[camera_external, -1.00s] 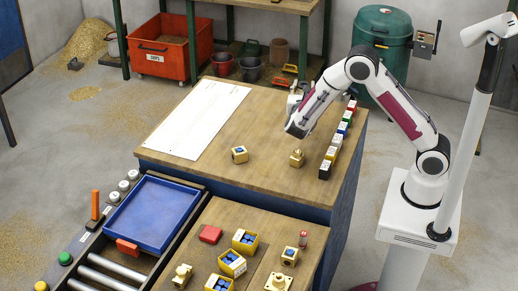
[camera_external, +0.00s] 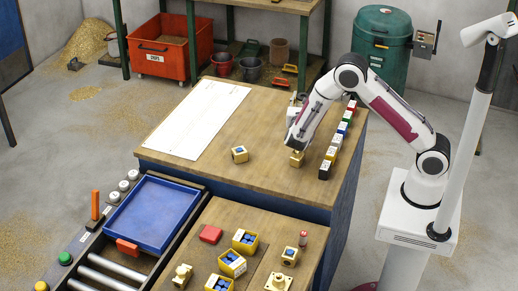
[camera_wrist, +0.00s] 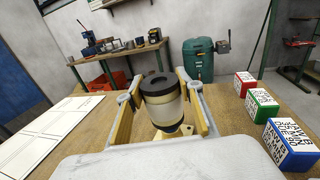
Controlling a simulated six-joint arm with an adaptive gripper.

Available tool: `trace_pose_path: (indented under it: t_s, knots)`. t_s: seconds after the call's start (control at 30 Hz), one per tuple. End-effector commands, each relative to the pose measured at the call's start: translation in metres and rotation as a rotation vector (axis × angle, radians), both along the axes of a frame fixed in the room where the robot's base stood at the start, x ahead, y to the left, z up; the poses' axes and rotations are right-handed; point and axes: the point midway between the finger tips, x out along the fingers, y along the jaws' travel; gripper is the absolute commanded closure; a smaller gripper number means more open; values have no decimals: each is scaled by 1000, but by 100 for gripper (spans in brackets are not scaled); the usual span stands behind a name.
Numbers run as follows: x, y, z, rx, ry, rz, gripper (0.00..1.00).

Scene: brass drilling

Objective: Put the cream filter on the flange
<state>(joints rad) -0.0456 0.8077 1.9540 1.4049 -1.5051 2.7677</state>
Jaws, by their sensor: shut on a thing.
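The cream filter (camera_wrist: 163,108), a short cylinder with a black ring top and a dark lower end, stands between the two yellow-padded fingers of my gripper (camera_wrist: 162,95) in the wrist view. My gripper is shut on it. The brass flange (camera_wrist: 178,133) shows partly below and behind the filter; the filter hides the rest of it. In the external view my gripper (camera_external: 297,146) is just above the brass flange (camera_external: 296,160) on the workbench.
A row of labelled coloured blocks (camera_external: 331,153) runs close to the right of my gripper. Another brass piece (camera_external: 240,155) with a blue top lies to the left. A white sheet (camera_external: 205,118) covers the bench's left part. A blue tray (camera_external: 152,213) sits on the conveyor in front.

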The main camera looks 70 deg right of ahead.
Motion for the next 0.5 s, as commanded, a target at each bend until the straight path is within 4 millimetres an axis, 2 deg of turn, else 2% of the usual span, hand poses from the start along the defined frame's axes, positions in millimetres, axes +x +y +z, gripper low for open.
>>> trace_pose_path:
  t_s: [0.2, 0.5]
  knots:
    - [0, 0, -16, -1, 1, 0, 86]
    - [0, 0, -17, 0, 0, 0, 86]
